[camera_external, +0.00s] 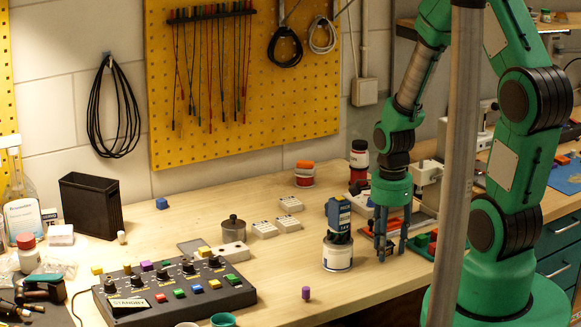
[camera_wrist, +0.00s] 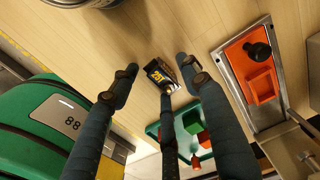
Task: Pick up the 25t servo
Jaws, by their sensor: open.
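The 25t servo is a small black block with a yellow label (camera_wrist: 160,75), lying on the wooden bench in the wrist view. In the external view I cannot make it out; my fingers may hide it. My gripper (camera_external: 391,255) points down over the bench at the right. It has three blue-grey fingers, spread open and empty. In the wrist view my gripper (camera_wrist: 156,82) has its fingers around the servo's place in the picture, with one finger passing just below it. I cannot tell whether any finger touches it.
A green tray with red and green pieces (camera_wrist: 185,129) is close to the servo. An orange tray in a metal frame (camera_wrist: 234,64) lies to the right. In the external view, a can (camera_external: 337,254) with a blue device (camera_external: 339,216) stands left of my gripper.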

